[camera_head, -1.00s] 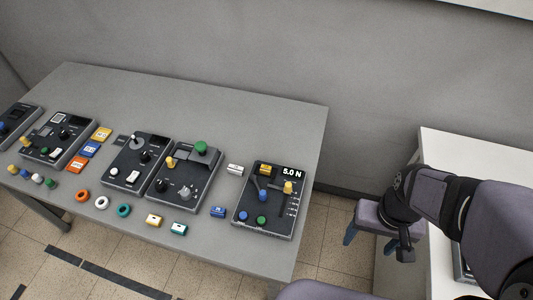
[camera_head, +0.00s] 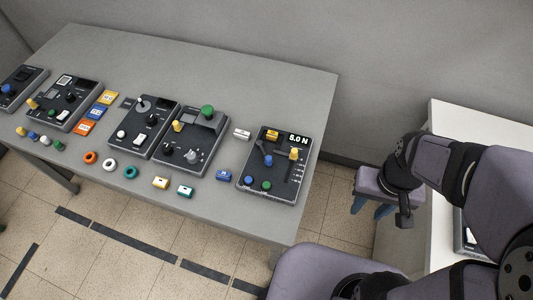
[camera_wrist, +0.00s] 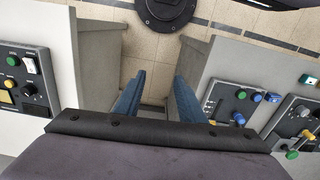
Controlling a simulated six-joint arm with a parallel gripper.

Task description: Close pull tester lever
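The pull tester (camera_head: 281,176) is a dark panel at the right end of the grey table, with a display that seems to read 8.0 N. The wrist view shows the tester (camera_wrist: 226,104) right of my spread blue fingers.
Several other dark panels stand along the grey table (camera_head: 250,85), with small coloured blocks and rings in front. A blue block (camera_head: 224,175) lies left of the tester. A white table (camera_head: 450,120) with another device is at the right. A floor gap separates the tables.

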